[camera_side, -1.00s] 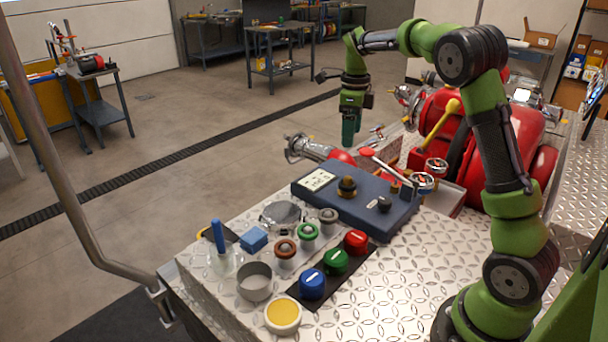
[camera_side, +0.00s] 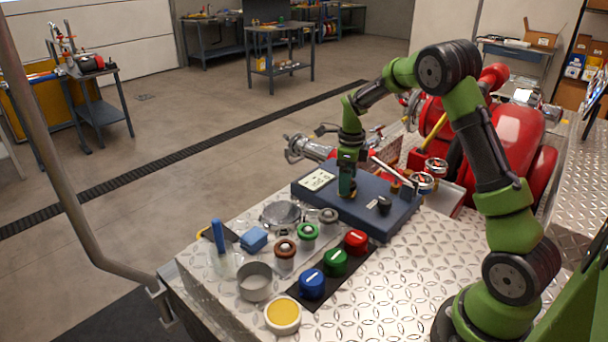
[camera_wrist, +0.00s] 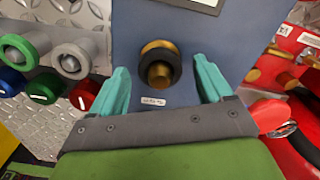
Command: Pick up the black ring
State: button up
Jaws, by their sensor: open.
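The black ring (camera_wrist: 177,64) sits around a brass fitting (camera_wrist: 159,73) on the blue-grey panel box (camera_wrist: 131,22). In the wrist view it lies between the two teal fingers of my gripper (camera_wrist: 162,68), with a gap on each side. My gripper is open and points down at the ring. In the side view my gripper (camera_side: 347,190) is low over the panel box (camera_side: 318,205) and hides most of the fitting and ring. I cannot tell how far the fingertips reach down beside the ring.
Several ringed posts, a blue block (camera_side: 253,239) and blue, green and red caps (camera_side: 355,241) are in front. A red pump (camera_side: 505,125) is behind right.

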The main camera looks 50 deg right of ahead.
jog(key=c, duration=0.9)
jog(key=shift+r, duration=0.6)
notch_tip(320, 180, up, 2)
jog(key=shift+r, duration=0.2)
jog(key=s+a, duration=0.3)
jog(key=s, duration=0.4)
jog(key=s+a+r, duration=0.1)
jog(key=s+a, duration=0.2)
jog(key=s, duration=0.4)
jog(key=shift+s+r, duration=0.2)
jog(key=shift+s, duration=0.2)
jog(key=shift+a, duration=0.1)
